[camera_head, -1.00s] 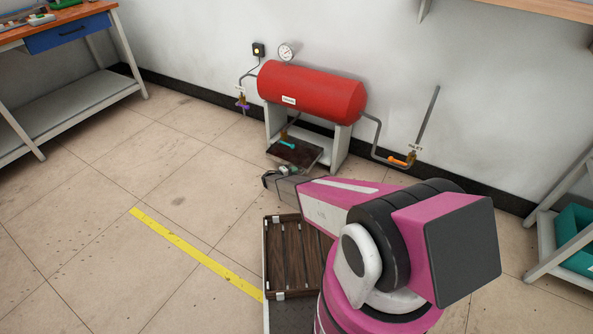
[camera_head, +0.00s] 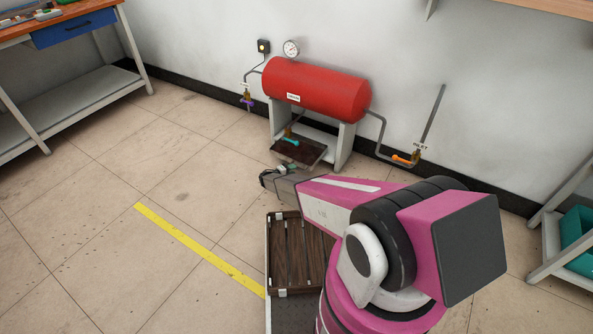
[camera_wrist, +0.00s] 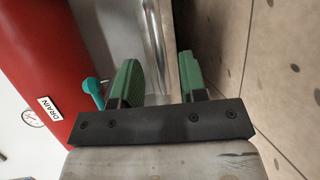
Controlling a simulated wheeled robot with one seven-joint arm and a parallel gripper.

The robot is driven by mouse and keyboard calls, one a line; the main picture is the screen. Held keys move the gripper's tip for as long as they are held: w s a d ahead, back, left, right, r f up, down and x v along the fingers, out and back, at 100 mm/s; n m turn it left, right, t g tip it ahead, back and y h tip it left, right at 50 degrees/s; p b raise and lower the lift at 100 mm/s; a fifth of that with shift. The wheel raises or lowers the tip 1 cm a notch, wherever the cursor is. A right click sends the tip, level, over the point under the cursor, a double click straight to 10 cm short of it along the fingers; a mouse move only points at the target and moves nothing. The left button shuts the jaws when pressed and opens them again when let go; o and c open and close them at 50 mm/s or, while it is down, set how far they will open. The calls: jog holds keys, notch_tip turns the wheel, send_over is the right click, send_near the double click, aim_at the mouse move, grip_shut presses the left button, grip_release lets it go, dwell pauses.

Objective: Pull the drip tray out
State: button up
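The drip tray (camera_head: 306,151) is a dark, shallow tray with a pale front edge, low under the red tank (camera_head: 318,91). A teal valve handle (camera_head: 290,142) shows above it. In the wrist view, a grey metal edge (camera_wrist: 156,38), apparently the tray's front, runs between the lines of my green fingers. My gripper (camera_head: 274,172) is just in front of the tray, low down; it also shows in the wrist view (camera_wrist: 160,75). Its fingers are apart, with a gap between them. I cannot tell whether they touch the tray. The teal handle (camera_wrist: 95,90) is beside the left finger.
A wooden slatted crate (camera_head: 296,250) is below my arm. A pipe with an orange-handled valve (camera_head: 403,158) is right of the tank, and a purple-handled valve (camera_head: 247,102) is left. A workbench (camera_head: 75,30) stands far left. Floor left of the tray is clear.

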jog(key=v, duration=0.7)
dwell(0.3)
jog(key=s+d+r+m+g+y, duration=0.1)
jog(key=s+d+r+m+g, duration=0.15)
jog(key=s+d+r, duration=0.35)
jog(key=s+d+r+m+g+y, duration=0.1)
jog(key=s+d+r+g+y, duration=0.2)
jog(key=r, duration=0.6)
jog(key=s+d+r+m+g, duration=0.1)
jog(key=s+d+r+g, duration=0.1)
jog(key=s+d+r, duration=0.35)
jog(key=s+d+r+m+y, duration=0.1)
jog(key=s+r+y, duration=0.3)
jog(key=s+r, duration=0.4)
jog(key=s+d+r+m+y, duration=0.1)
jog(key=s+r+y, duration=0.4)
jog(key=r, duration=0.8)
jog(key=s+d, duration=0.1)
jog(key=s, duration=0.2)
jog(key=shift+s+d+r+m+y, duration=0.3)
jog(key=shift+s+d+r+m, duration=0.05)
jog(key=shift+s+d, duration=0.05)
jog(key=shift+g, duration=0.35)
